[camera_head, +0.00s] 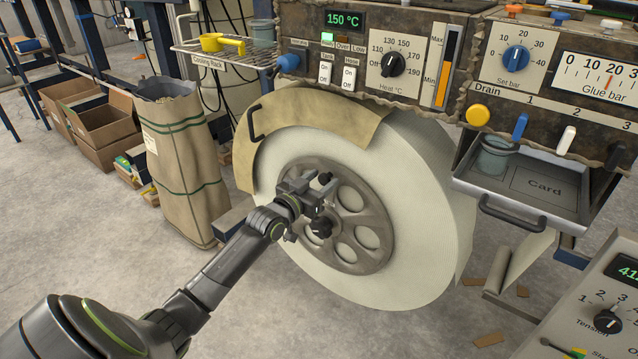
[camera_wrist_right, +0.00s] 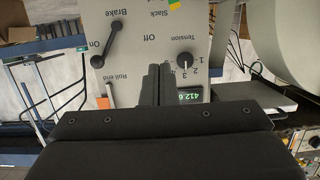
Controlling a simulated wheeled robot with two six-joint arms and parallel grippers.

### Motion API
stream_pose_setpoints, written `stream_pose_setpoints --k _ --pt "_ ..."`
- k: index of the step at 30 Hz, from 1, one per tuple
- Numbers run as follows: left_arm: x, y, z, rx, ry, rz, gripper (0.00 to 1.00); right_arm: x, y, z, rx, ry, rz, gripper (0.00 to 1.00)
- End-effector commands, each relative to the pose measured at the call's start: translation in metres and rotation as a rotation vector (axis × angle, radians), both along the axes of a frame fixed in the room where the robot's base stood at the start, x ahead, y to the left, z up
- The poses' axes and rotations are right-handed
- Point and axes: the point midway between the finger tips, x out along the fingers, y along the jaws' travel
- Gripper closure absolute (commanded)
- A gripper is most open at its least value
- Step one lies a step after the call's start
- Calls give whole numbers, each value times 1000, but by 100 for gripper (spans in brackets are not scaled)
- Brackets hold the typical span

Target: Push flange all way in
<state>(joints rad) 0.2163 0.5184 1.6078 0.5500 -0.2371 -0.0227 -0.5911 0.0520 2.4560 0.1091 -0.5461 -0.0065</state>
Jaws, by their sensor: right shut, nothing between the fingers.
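The flange (camera_head: 376,226) is a grey-brown round plate with several round holes. It sits at the centre of the large white roll (camera_head: 425,215). From this angle I cannot tell whether there is a gap between flange and roll. My left gripper (camera_head: 318,198) is in front of the flange's left half, over its hub area, and hides part of it. Dark knob-like parts show beside the gripper. I cannot see its fingertips clearly, nor whether they touch the flange. My right gripper (camera_wrist_right: 158,85) is shut and empty in the right wrist view, in front of a control panel (camera_wrist_right: 215,45).
A tan guard with a black handle (camera_head: 315,125) covers the roll's upper left. The heat control box (camera_head: 385,50) is above the roll. An open drawer (camera_head: 535,185) juts out at the right. A paper sack (camera_head: 182,165) stands at the left.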

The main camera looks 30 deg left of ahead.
Motion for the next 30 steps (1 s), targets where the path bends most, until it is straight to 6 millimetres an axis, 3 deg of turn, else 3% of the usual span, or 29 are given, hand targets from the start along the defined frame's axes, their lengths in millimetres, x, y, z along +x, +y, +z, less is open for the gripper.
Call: stream_pose_setpoints --k 12,20,30 --pt "-3 0 -2 -1 4 0 48 -1 0 -2 6 16 1 100" --pt "-17 2 -2 -1 6 1 48 -21 5 -38 54 229 11 100" --pt "-38 3 -1 -1 4 0 48 -64 17 -84 131 548 40 100"
